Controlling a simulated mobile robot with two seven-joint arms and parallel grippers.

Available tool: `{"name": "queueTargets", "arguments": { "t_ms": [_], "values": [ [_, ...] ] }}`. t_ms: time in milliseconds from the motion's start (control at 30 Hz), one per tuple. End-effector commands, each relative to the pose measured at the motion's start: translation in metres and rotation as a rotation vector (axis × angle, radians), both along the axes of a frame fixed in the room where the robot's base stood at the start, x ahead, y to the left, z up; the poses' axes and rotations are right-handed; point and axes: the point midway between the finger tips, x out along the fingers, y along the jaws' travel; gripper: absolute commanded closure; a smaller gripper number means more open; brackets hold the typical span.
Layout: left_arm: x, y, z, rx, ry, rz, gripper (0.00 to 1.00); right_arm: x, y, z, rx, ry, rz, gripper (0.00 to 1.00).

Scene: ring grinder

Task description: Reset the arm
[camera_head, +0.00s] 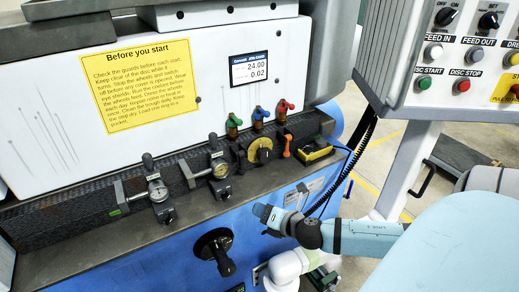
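My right arm comes in from the right, its large pale blue links filling the lower right corner. Its front end with the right gripper (268,221) is in front of the machine's blue lower panel, just below the dark ledge. The gripper is small and seen at an angle, so I cannot tell whether its fingers are apart. I see nothing clearly held in it. My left arm and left gripper are not in view.
The grinder's ledge (120,240) carries dial gauges (158,190), coloured valves (258,116) and a yellow-black device (316,152). A black crank handle (219,254) sticks out left of my gripper. A control panel (462,55) hangs upper right, with a coiled black cable (355,150).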

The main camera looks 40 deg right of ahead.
Motion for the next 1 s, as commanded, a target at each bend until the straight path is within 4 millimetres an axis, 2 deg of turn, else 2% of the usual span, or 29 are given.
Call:
{"name": "queueTargets", "arguments": {
  "t_ms": [300, 367, 433, 567, 700, 900, 1000],
  "values": [
    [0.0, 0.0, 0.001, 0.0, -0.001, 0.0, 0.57, -0.001, 0.001, -0.001, 0.012, 0.004, -0.004, 0.79],
    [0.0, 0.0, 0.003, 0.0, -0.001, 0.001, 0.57, -0.004, 0.005, -0.005, 0.058, 0.019, -0.016, 0.79],
    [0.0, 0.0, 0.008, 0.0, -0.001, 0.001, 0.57, -0.012, 0.014, -0.014, 0.175, 0.056, -0.051, 0.79],
    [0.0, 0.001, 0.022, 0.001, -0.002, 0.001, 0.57, -0.04, 0.048, -0.041, 0.569, 0.174, -0.181, 0.79],
    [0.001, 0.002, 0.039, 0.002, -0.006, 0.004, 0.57, -0.077, 0.101, -0.067, 1.104, 0.316, -0.387, 0.79],
    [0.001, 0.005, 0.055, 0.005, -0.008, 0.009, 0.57, -0.117, 0.168, -0.082, 1.72, 0.448, -0.669, 0.79],
    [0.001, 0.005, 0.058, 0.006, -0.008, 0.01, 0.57, -0.127, 0.188, -0.083, 1.905, 0.479, -0.762, 0.79]
  ]
}}
